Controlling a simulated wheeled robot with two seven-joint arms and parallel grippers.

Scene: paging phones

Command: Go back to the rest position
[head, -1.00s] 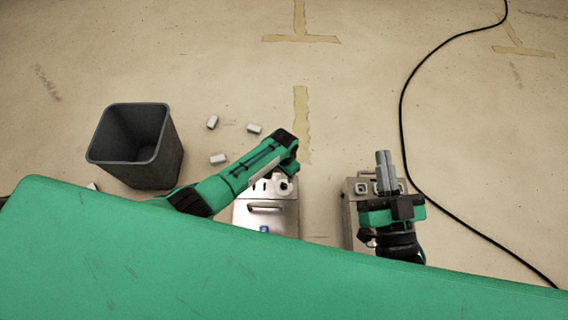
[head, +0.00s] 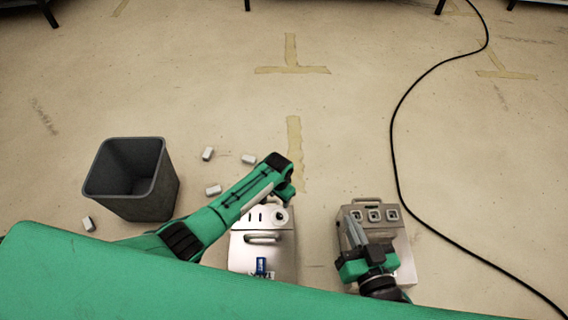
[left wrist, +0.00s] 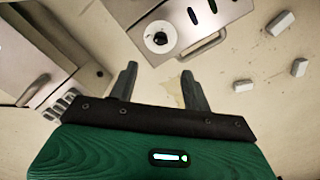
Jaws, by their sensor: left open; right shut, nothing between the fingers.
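My left arm reaches in from the left in the head view, its end above the left metal box (head: 268,254). In the left wrist view the two fingers of my left gripper (left wrist: 160,88) stand apart with nothing between them. That view also shows a metal box (left wrist: 178,24) with a round dial and dark slots beyond the fingertips. My right gripper (head: 353,222) is over the right metal box (head: 401,257), which has a row of square sockets. Its fingers are together and hold nothing.
A dark grey bin (head: 131,180) stands on the floor at left. Several small white blocks (head: 213,190) lie near it. A black cable (head: 398,150) runs down the right side. A green surface (head: 150,285) fills the bottom.

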